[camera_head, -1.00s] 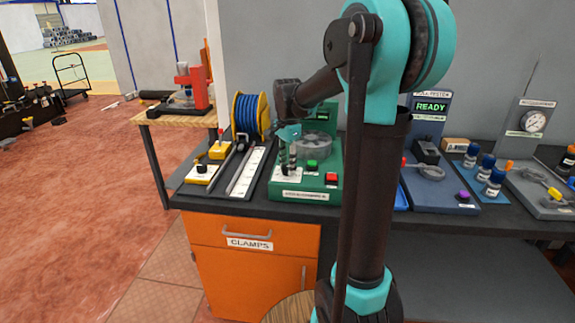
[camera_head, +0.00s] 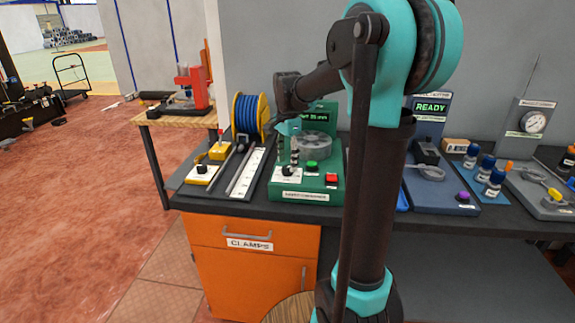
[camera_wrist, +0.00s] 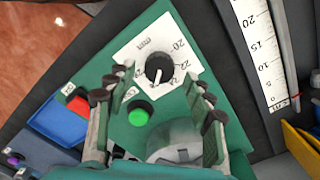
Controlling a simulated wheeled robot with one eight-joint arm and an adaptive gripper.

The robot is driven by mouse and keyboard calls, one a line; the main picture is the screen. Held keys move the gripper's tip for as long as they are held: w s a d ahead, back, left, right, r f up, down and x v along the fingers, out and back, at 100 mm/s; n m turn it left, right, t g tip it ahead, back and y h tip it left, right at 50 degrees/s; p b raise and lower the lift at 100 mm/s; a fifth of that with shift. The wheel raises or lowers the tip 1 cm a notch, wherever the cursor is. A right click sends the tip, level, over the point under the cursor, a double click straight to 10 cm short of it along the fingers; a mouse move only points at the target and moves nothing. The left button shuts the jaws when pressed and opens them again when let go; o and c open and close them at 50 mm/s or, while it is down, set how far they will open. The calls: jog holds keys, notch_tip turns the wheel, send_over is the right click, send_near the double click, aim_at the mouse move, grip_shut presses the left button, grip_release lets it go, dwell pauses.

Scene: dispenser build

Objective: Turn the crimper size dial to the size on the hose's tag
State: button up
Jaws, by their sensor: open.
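The green crimper (camera_head: 308,187) stands on the dark bench. Its black size dial (camera_head: 288,171) sits on a white plate at the front left; in the wrist view the dial (camera_wrist: 160,68) has a white pointer line aimed toward the lower numbers, near the 24 to 26 end. The plate shows numbers from about 20 up. My gripper (camera_wrist: 158,78) is open and empty, its fingers on both sides of the dial in this view; in the head view it is above the dial, apart from it. The crimper's display (camera_head: 316,118) shows a mm size too small to read surely. I cannot make out a hose tag.
A green button (camera_wrist: 139,115) and a red button (camera_head: 331,179) are on the crimper. A ruler board (camera_head: 246,174) and a blue hose reel (camera_head: 247,115) stand to its left. A tester reading READY (camera_head: 431,108) is to the right. Orange drawers (camera_head: 250,262) are below.

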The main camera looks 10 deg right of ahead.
aim_at(288, 167)
notch_tip(288, 167, up, 10)
dwell(0.3)
